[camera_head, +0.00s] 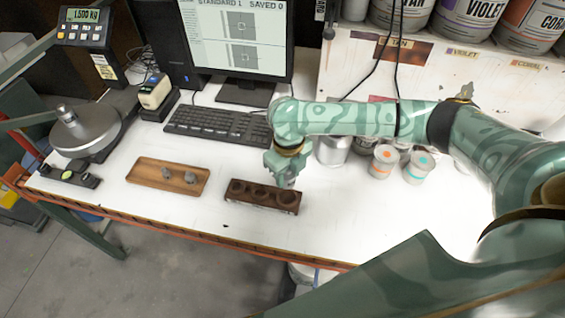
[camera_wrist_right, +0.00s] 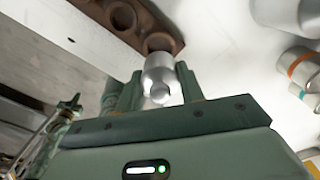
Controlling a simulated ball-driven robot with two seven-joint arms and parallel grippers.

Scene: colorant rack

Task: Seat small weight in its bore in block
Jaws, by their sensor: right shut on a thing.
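The brown block (camera_head: 250,204) lies on the white bench with several dark round bores in its top. My right gripper (camera_head: 287,183) is above and just behind the block's right end. In the right wrist view its fingers are shut on a silver cylindrical weight (camera_wrist_right: 160,74). The weight's far end is close to the end bore (camera_wrist_right: 160,42) of the block (camera_wrist_right: 143,27); I cannot tell if they touch. In the head view the gripper mostly hides this weight. My left gripper is not in view.
A keyboard (camera_head: 218,124) and monitor (camera_head: 240,35) stand behind the block. A scale (camera_head: 85,133) is at the left. A metal can (camera_head: 333,150) and paint cups (camera_head: 383,162) stand right of the gripper. The bench's front edge (camera_head: 215,227) is close to the block.

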